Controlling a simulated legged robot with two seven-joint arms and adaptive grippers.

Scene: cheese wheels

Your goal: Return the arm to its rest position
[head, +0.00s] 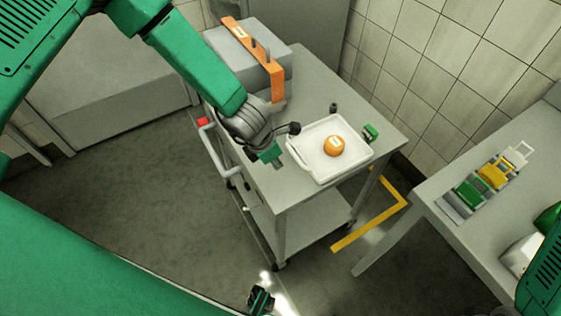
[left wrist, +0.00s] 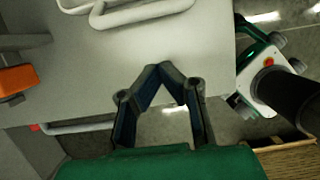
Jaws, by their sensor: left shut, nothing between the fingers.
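My left arm comes in from the upper left in the head view. Its gripper (head: 268,153) is over the left front part of the grey cart top (head: 310,88), to the left of the white tray (head: 305,170). An orange cheese wheel (head: 334,145) with a pale label lies in the tray. In the left wrist view the fingers (left wrist: 160,70) meet at their tips and hold nothing. The tray's rim shows at the top of that view (left wrist: 140,18).
A grey machine with an orange upright part (head: 252,52) stands at the cart's back left. A small green item (head: 371,132) is beside the tray. A side table (head: 450,175) at right carries green and yellow items. Open floor (head: 150,200) lies left of the cart.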

